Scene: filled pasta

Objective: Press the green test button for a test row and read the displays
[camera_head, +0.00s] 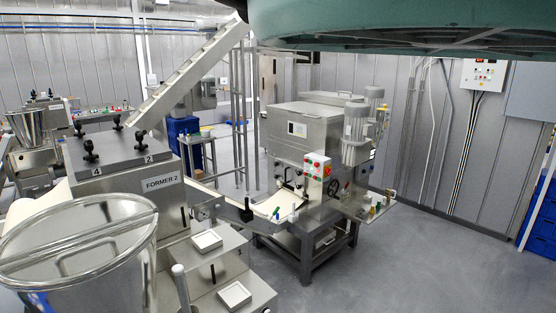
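A small control panel (317,167) with red and green buttons is on the front of the steel machine in the middle. A wall panel (484,74) with several small coloured buttons or lamps hangs at the upper right. Both are too small for me to read labels or displays, so I cannot tell which green button is the test button. My gripper is not in view.
FORMER 2 (110,162) and a round steel hopper (85,250) fill the left front. Two white trays sit on its steel shelf. The steel machine (310,135) stands mid-room. Blue crates (545,215) are at the right edge. Grey floor (420,265) is clear at lower right.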

